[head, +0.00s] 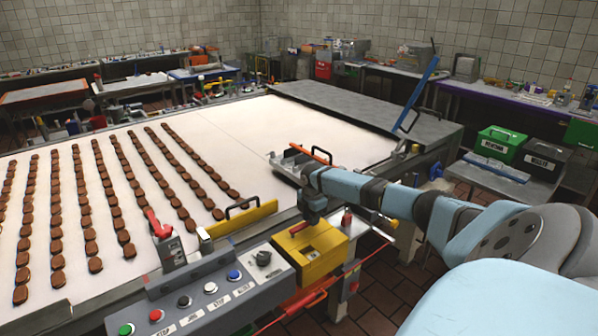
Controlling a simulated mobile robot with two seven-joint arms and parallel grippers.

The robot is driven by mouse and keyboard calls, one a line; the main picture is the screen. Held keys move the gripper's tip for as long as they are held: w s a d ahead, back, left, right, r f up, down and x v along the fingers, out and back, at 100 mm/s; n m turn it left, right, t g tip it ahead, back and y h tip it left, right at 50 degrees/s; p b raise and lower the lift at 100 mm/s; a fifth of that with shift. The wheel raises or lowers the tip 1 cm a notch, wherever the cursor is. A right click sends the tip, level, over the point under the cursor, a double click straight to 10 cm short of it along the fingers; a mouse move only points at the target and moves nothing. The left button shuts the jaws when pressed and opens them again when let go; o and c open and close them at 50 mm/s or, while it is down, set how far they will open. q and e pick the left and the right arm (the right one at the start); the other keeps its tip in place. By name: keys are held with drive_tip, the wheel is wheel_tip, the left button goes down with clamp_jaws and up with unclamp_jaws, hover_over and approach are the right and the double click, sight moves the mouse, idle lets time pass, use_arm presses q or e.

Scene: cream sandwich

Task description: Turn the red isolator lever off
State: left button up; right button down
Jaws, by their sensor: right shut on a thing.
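A yellow box (322,262) with a dark label stands at the right end of the grey control panel. A small red lever (298,229) shows on its top. My right gripper (311,216) points down over this box, at the red lever, and is shut on it; the fingertips are small and partly hidden. Another red lever (155,222) sticks up from a grey labelled box (173,252) further left, apart from my gripper. My left gripper is not in view.
The grey control panel (215,290) carries several coloured buttons and a black knob (263,258). Behind it, a wide white conveyor (250,140) holds rows of brown biscuits. A yellow guard with a black handle (243,217) stands at its near edge. A blue bar (416,92) rises at the back right.

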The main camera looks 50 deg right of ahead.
drive_tip(key=shift+w, duration=0.1)
idle(0.5)
drive_tip(key=c, duration=1)
unclamp_jaws()
drive_tip(key=shift+o, duration=0.2)
drive_tip(key=shift+r, duration=0.1)
wheel_tip(320, 180, up, 14)
drive_tip(key=b, duration=0.1)
